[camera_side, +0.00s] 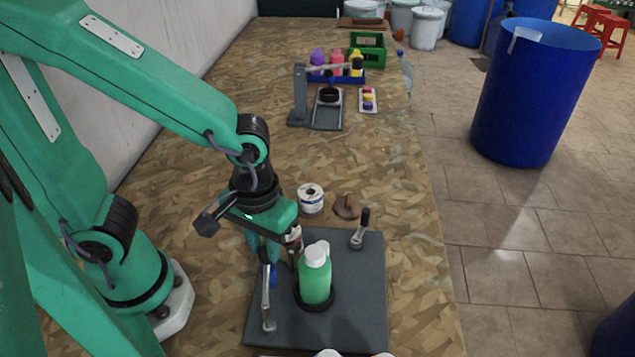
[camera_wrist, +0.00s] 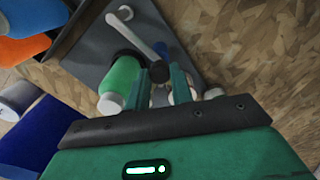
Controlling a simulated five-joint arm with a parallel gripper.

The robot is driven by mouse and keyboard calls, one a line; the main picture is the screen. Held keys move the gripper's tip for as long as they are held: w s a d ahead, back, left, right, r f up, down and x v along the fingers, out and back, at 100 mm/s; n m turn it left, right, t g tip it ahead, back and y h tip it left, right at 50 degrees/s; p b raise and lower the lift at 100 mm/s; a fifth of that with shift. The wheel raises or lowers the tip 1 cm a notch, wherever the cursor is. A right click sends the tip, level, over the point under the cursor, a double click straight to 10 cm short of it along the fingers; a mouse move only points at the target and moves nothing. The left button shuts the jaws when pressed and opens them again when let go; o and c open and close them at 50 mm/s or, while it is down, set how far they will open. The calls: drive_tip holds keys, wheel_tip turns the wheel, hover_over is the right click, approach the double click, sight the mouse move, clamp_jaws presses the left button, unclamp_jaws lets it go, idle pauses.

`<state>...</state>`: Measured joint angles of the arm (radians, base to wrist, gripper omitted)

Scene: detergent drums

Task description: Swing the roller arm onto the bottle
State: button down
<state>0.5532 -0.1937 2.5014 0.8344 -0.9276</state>
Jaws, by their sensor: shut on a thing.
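A green bottle (camera_side: 315,280) with a white cap stands upright in a dark ring on a dark grey plate (camera_side: 365,310). It also shows in the wrist view (camera_wrist: 122,78), left of my fingers. The metal roller arm (camera_side: 266,305) runs from a round pivot at the plate's front left towards my gripper, left of the bottle. The fingers (camera_wrist: 166,75) partly hide the held part.
A short post with a black top (camera_side: 360,235) stands at the plate's back right. A white roll (camera_side: 311,198) and a brown object (camera_side: 347,206) lie behind the plate. Farther back are a metal stand (camera_side: 301,95) and coloured bottles (camera_side: 337,65). The bench between is clear.

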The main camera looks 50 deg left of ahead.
drive_tip(key=shift+w+d+m, duration=0.65)
drive_tip(key=shift+d+m, duration=0.1)
drive_tip(key=shift+m, duration=0.6)
drive_tip(key=shift+w+d+m, duration=0.6)
drive_tip(key=shift+d+m, duration=0.1)
drive_tip(key=shift+m, duration=0.65)
drive_tip(key=c, duration=1.2)
unclamp_jaws()
drive_tip(key=shift+r, duration=0.1)
wheel_tip(320, 180, up, 8)
